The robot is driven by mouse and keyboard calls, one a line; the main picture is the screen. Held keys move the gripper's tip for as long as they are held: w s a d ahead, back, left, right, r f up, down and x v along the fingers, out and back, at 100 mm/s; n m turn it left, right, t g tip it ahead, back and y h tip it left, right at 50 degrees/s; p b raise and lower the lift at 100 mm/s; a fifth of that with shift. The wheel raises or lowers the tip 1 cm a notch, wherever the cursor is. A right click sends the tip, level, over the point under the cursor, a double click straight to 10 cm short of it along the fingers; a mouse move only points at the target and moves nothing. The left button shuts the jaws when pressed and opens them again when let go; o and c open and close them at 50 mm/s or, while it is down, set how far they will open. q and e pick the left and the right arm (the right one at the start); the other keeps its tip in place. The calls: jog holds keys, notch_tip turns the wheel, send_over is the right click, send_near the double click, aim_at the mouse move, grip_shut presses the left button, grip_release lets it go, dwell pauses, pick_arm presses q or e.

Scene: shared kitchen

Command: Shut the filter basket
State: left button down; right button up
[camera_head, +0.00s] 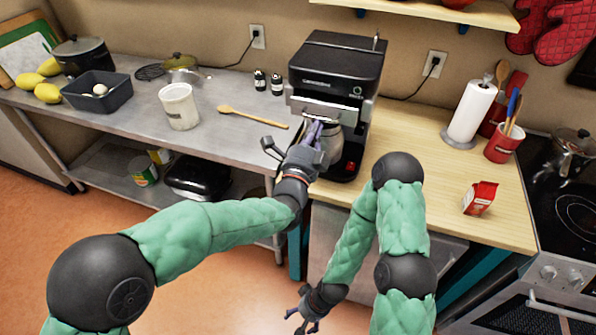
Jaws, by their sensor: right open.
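The black coffee maker (336,65) stands at the left end of the wooden counter, with a silver carafe (333,138) in its lower bay. Its filter basket shows as a silver-edged front (320,108) below the top housing. It looks pulled out a little, but how far is hard to tell. My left gripper (311,132) is right in front of the machine, just below the basket front. Its fingers overlap the basket and carafe, so contact and finger opening are unclear. My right gripper (303,319) is open and empty, low in front of the counter.
A wooden spoon (253,117) and a white tub (180,106) lie left of the machine on the steel table. A paper towel roll (470,112), a red utensil holder (503,143) and a red carton (480,198) stand to the right. The wood between is clear.

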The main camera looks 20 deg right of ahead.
aim_at(321, 112)
pick_arm(q)
jog(key=x, duration=0.3)
jog(key=shift+w+d+f, duration=0.1)
jog(key=shift+d+f, duration=0.05)
jog(key=shift+f, duration=0.2)
jog(key=shift+w+r+b, duration=0.1)
jog(key=shift+r+b, duration=0.1)
jog(key=shift+b, duration=0.1)
jog(key=shift+r, duration=0.1)
